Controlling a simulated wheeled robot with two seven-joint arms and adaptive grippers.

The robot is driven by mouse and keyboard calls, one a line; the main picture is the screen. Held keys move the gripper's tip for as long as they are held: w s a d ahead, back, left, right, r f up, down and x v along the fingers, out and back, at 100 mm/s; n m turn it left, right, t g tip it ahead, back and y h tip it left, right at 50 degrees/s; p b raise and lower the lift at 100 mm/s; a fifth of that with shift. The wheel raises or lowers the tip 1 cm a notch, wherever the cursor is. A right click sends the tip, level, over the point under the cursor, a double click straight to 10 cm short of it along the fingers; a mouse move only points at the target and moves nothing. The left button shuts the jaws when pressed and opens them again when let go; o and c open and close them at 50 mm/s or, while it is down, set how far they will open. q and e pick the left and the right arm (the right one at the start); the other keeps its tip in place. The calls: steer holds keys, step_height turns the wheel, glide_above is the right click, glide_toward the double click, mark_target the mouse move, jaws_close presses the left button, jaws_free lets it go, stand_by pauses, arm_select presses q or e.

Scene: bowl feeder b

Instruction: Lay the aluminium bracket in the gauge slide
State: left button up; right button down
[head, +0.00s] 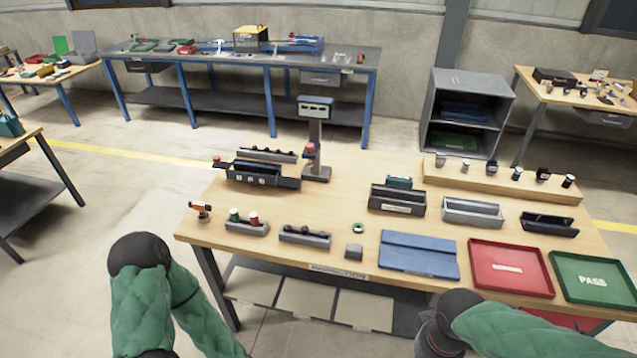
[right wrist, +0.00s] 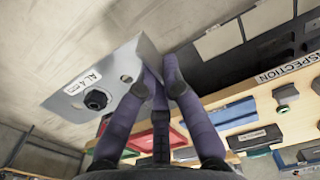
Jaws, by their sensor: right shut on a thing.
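My right gripper (right wrist: 160,88) is shut on the edge of a silver-grey metal piece, which looks like the aluminium bracket (right wrist: 122,68). It has a white label, partly readable, and a black round knob or hole on its face. The piece sticks out to the left of the fingertips, tilted, clear of the table. In the head view neither gripper shows, only my arms at the bottom edge. A dark gauge fixture with a long tray, seemingly the gauge slide (head: 262,178), stands at the table's back left, beside a post with a display (head: 315,110).
The wooden table (head: 335,205) carries a blue folder or mat (head: 418,255), a red tray (head: 508,268), a green PASS tray (head: 592,278), a dark bin (head: 397,203) and a grey bin (head: 472,214). Small blocks (head: 304,236) stand in front of the fixture.

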steer(key=shift+s, duration=0.1)
arm_select(q)
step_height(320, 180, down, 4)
steer(key=b, duration=0.4)
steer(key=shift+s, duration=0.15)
arm_select(e)
steer(key=w+a+f+n, duration=0.1)
steer(key=w+a+f, duration=0.1)
steer(key=w+f, duration=0.5)
steer(key=w+a+f+n, duration=0.1)
steer(key=w+f+n, duration=0.1)
steer(key=w+f, duration=0.5)
steer(key=w, duration=0.5)
steer(key=shift+w+a, duration=0.3)
steer(key=shift+a, duration=0.05)
